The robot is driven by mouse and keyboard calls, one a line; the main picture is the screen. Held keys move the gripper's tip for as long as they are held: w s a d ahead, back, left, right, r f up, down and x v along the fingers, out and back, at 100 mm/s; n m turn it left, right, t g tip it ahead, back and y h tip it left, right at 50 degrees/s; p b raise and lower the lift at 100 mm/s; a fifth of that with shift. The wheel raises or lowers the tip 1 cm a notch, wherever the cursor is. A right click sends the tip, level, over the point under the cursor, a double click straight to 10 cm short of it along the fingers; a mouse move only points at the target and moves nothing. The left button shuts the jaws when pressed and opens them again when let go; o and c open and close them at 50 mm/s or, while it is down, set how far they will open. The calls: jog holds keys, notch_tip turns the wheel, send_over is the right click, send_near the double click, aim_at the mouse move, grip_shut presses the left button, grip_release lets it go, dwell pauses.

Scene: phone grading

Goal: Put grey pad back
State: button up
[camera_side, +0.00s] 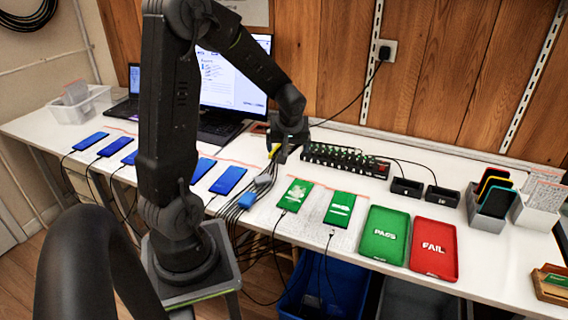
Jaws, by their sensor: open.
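A small grey block (264,181), which looks like the grey pad, lies on the white table (400,182) near the middle, by a bundle of grey cables (232,212). A blue block (246,200) lies just in front of it. My gripper (282,158) is open and points down, behind and a little to the right of the grey block. It is apart from the block and nothing shows between its fingers. A small yellow thing (273,152) shows beside the fingers, partly hidden.
Two green-screen phones (295,195) lie right of the cables. The green PASS tray (384,252) and red FAIL tray (433,266) lie further right. A switch strip (345,158) stands behind. Blue phones (228,180) lie left. A laptop (218,130) stands behind my arm.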

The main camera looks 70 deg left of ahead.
jog(key=s+d+r+m+t+h, duration=0.1)
jog(key=d+r+m, duration=0.25)
jog(key=d, duration=0.35)
jog(key=s+d+r+m+t, duration=0.1)
jog(key=d+r+m, duration=0.1)
jog(key=d+r, duration=0.4)
jog(key=s+d+r+m+t+h, duration=0.1)
jog(key=s+d+r+m, duration=0.1)
jog(key=s+d+m, duration=0.2)
jog(key=s+d+r+m+t+h, duration=0.1)
jog(key=s+d+m, duration=0.3)
jog(key=d, duration=0.6)
jog(key=shift+s+r+h, duration=0.35)
jog(key=shift+s+h, duration=0.1)
jog(key=shift+h, duration=0.35)
